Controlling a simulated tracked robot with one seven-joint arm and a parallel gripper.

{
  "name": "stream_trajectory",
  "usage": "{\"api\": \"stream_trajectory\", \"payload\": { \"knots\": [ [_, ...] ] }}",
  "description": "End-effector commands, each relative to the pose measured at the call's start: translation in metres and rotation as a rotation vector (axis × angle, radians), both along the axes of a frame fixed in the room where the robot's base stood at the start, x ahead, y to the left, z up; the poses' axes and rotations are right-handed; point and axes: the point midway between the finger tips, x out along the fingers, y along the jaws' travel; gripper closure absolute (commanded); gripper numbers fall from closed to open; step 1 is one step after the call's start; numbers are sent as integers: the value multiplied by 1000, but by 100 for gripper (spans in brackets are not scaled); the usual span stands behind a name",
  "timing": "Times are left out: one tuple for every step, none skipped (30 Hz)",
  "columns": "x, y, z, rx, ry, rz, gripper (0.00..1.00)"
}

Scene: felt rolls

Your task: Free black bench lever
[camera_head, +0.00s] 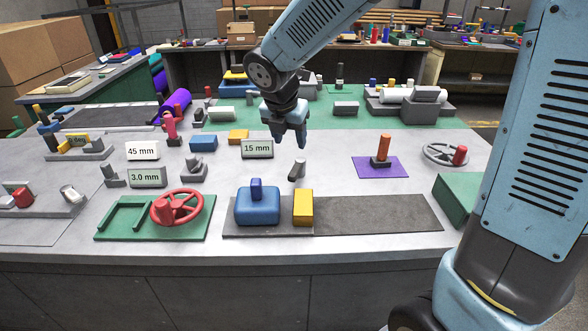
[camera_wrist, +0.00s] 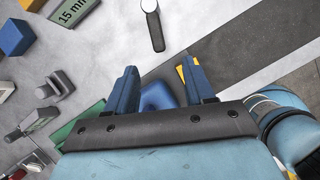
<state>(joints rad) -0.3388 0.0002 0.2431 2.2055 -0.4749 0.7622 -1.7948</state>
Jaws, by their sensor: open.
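A short dark lever with a pale grey end (camera_head: 297,170) stands tilted on the grey bench, just behind the dark strip. It also shows ahead of the fingers at the top of the wrist view (camera_wrist: 154,25). It looks like the black bench lever. My gripper (camera_head: 288,140) is open and empty, above the bench behind the lever in the head view; its fingers also show in the wrist view (camera_wrist: 160,80). A blue block with a knob (camera_head: 257,207) and a yellow block (camera_head: 303,208) sit on the strip in front of the lever. My fingers partly hide both in the wrist view.
The dark strip (camera_head: 385,213) is bare to the right of the yellow block. A red handwheel (camera_head: 177,207) stands on a green plate at left. A "15 mm" sign (camera_head: 257,149) stands behind the lever. An orange post (camera_head: 382,150) stands on a purple mat at right.

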Motion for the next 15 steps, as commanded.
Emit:
{"api": "stream_trajectory", "payload": {
  "knots": [
    [1, 4, -3, -11, 6, 30, 47],
    [2, 6, -4, -15, 8, 43, 47],
    [3, 7, -6, -20, 10, 56, 47],
    [3, 7, -8, -22, 11, 61, 47],
    [4, 7, -10, -23, 11, 65, 47],
    [6, 7, -13, -25, 12, 67, 47],
    [7, 6, -16, -25, 12, 65, 47],
    [8, 5, -19, -25, 12, 64, 47],
    [10, 4, -25, -24, 13, 63, 47],
    [11, 4, -29, -24, 14, 63, 47],
    [13, 2, -34, -26, 15, 64, 47],
    [15, 2, -40, -24, 14, 63, 47],
    [17, 1, -45, -24, 14, 61, 47],
    [19, 0, -50, -25, 15, 63, 47],
    [21, 0, -57, -24, 14, 63, 47]
  ]
}}
